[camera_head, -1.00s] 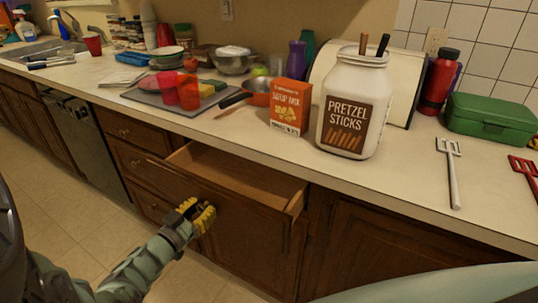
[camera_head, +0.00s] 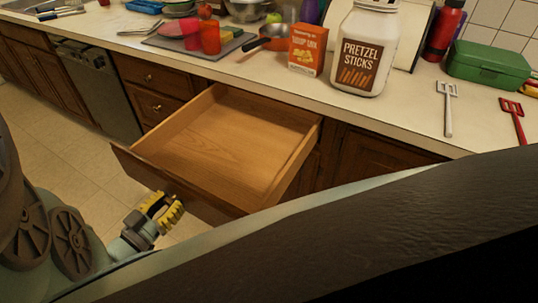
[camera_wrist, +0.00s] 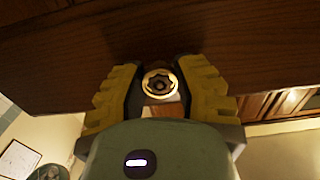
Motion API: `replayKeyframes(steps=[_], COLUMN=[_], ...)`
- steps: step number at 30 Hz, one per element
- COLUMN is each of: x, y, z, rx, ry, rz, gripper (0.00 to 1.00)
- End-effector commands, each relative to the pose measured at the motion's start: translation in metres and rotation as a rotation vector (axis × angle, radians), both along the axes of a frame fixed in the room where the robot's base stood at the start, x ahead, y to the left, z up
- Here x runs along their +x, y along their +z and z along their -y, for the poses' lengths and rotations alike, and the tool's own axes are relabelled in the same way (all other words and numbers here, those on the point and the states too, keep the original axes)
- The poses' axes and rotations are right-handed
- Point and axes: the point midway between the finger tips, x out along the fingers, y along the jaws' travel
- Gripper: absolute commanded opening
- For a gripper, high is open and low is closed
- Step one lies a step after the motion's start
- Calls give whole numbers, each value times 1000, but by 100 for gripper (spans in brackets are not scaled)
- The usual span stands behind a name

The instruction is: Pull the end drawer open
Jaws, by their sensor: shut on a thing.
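The end drawer (camera_head: 225,147) is pulled well out from the cabinet under the counter. Its light wooden inside is empty. Its dark front panel (camera_head: 200,203) faces my gripper. My gripper (camera_head: 163,208) has yellow ridged fingers and is at the middle of the drawer front. In the wrist view, my gripper (camera_wrist: 161,90) is shut around a round brass knob (camera_wrist: 160,83) on the dark drawer front (camera_wrist: 200,35). In the head view the knob is hidden by the fingers.
Closed drawers with knobs (camera_head: 150,78) and a dishwasher (camera_head: 97,85) are left of the open drawer. A soup mix box (camera_head: 306,50) and a pretzel jar (camera_head: 364,55) stand on the counter above. Tiled floor (camera_head: 65,160) is clear at left.

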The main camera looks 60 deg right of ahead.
Motion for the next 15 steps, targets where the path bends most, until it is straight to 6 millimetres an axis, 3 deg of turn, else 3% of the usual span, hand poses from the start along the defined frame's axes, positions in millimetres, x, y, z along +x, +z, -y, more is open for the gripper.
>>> replayKeyframes(steps=[12,13,15], x=[0,0,0], y=[-4,-5,-4], z=[-4,-4,-4], rx=[15,15,14], ry=[6,6,6], rz=[-4,-5,-4], gripper=[0,35,42])
